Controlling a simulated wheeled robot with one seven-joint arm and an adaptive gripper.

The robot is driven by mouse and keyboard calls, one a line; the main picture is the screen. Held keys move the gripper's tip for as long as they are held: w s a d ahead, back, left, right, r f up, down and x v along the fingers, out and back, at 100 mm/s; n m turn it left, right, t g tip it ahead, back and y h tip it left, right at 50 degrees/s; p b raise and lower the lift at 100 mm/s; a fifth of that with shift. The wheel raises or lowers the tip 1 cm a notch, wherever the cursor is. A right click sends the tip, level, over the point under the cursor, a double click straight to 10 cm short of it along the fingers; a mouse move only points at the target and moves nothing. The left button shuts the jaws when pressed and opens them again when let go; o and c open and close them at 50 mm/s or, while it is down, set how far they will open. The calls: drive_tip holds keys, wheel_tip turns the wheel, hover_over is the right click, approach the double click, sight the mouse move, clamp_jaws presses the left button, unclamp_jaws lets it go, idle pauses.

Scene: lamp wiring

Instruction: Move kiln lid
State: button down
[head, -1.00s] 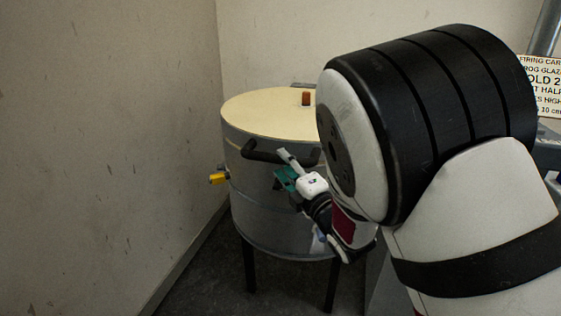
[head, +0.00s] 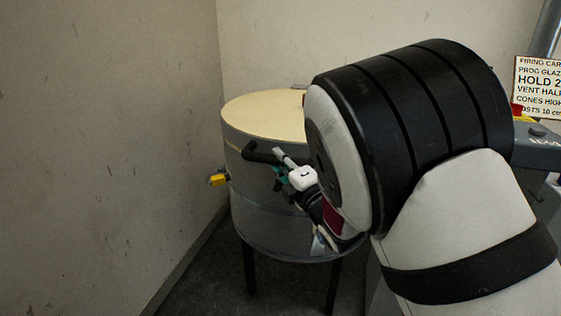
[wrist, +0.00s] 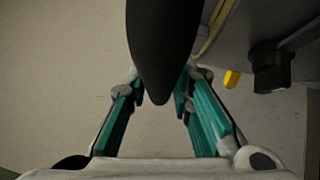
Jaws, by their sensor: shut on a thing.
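The kiln (head: 262,215) is a round grey metal drum on dark legs, standing near the wall corner. Its pale cream lid (head: 262,112) lies flat on top, its right part hidden by my arm. A black bar handle (head: 260,153) sticks out at the front of the lid. My gripper (head: 279,168), with teal fingers, is at this handle, on the front of the kiln. In the wrist view, the dark handle (wrist: 163,45) runs between the two teal fingers of my gripper (wrist: 160,98), which is shut on it.
A yellow peg (head: 217,180) sticks out of the kiln's left side; it also shows in the wrist view (wrist: 231,78). A wall stands close on the left. A grey box (head: 538,142) and a lettered sign (head: 538,88) are at the right. My arm hides the middle.

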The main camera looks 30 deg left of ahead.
drive_tip(key=w+r+m+h+p, duration=0.1)
drive_tip(key=w+r+p, duration=0.2)
drive_tip(key=r+p, duration=0.4)
drive_tip(key=w+a+r+m+g+p, duration=0.1)
drive_tip(key=w+r+p, duration=0.2)
drive_tip(key=r, duration=1.8)
drive_tip(key=p, duration=0.4)
drive_tip(key=shift+a+r+h+p, duration=0.15)
drive_tip(key=shift+a+h+p, duration=0.1)
drive_tip(key=shift+h+p, duration=0.15)
drive_tip(key=c, duration=1.5)
unclamp_jaws()
drive_tip(key=shift+r, duration=0.1)
drive_tip(key=shift+o, duration=0.4)
drive_tip(key=shift+d, duration=0.1)
drive_tip(key=v, duration=1.2)
drive_tip(key=shift+s, duration=0.1)
